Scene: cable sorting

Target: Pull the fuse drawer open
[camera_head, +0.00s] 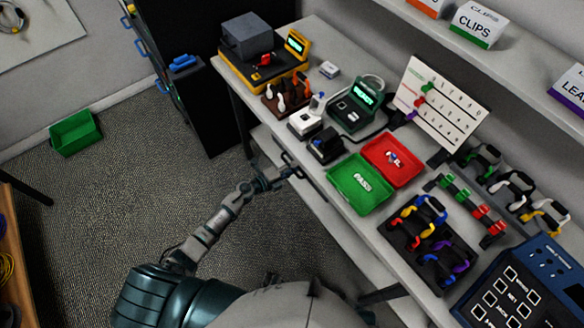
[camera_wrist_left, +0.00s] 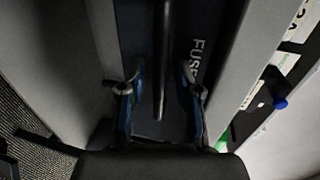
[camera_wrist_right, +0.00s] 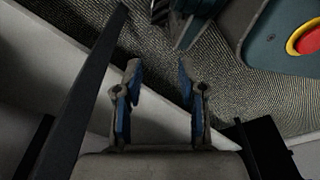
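The fuse drawer (camera_wrist_left: 203,82) has a dark blue-grey front with the letters "FUS" showing in the left wrist view. Its thin dark bar handle (camera_wrist_left: 161,55) runs up the middle of that view. My left gripper (camera_wrist_left: 159,78) is open, with one finger on each side of the handle and gaps visible on both sides. In the head view my left gripper (camera_head: 284,171) is at the front edge of the bench, beside the drawer. My right gripper (camera_wrist_right: 160,88) is open and empty in the right wrist view; the head view does not show it.
The bench (camera_head: 330,87) carries a green tray (camera_head: 345,187), a red tray (camera_head: 378,170), a cable rack (camera_head: 415,255) and several devices above the drawer. A dark cabinet (camera_head: 200,55) stands at the left. A green bin (camera_head: 75,133) sits on the floor. The carpet before the bench is clear.

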